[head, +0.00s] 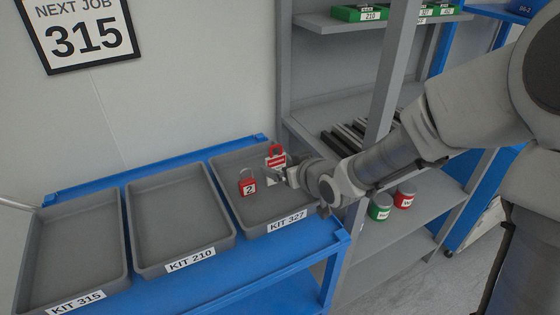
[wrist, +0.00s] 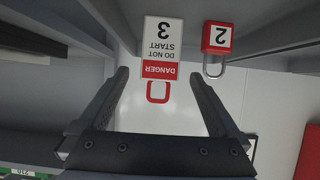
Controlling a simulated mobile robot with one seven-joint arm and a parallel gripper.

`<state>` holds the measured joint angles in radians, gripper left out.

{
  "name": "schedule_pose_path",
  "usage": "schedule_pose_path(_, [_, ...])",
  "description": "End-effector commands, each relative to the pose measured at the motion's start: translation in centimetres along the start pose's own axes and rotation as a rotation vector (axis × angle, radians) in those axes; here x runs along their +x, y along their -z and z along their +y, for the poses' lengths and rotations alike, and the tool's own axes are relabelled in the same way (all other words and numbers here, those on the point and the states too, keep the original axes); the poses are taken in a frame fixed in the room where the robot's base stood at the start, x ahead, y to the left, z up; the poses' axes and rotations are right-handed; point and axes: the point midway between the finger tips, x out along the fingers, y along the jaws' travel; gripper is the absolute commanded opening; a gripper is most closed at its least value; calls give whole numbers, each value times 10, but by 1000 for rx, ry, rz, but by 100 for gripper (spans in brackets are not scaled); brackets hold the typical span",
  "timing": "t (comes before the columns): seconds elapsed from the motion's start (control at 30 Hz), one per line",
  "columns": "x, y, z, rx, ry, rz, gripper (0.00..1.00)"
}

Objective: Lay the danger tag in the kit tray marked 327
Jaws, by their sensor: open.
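The danger tag (head: 274,163), white and red with a red loop, shows at the kit tray marked 327 (head: 265,228), toward its back right. In the wrist view the tag (wrist: 162,45) appears upside down, reading DANGER, DO NOT START, 3. My gripper (head: 284,177) is at the tag in the head view. In the wrist view my gripper (wrist: 158,78) is open, its fingers apart on either side of the red loop and not visibly touching it. I cannot tell whether the tag rests on the tray floor.
A red padlock marked 2 (head: 247,186) is in the same tray, left of the tag; it shows beside the tag in the wrist view (wrist: 217,39). Empty trays 210 (head: 190,258) and 315 (head: 80,298) stand to the left. A grey shelf post (head: 385,75) rises behind my arm.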

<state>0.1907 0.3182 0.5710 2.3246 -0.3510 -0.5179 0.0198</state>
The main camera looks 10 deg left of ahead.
Motion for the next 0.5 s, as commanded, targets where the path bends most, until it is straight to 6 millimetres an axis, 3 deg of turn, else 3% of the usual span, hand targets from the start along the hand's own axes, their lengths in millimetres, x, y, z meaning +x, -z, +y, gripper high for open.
schedule_pose_path(0.03, [-15, 4, 2, -1, -5, -1, 99])
schedule_pose_path(0.23, [-60, 5, 1, -2, -4, 1, 99])
schedule_pose_path(0.5, [-90, 1, 0, -1, -2, 1, 99])
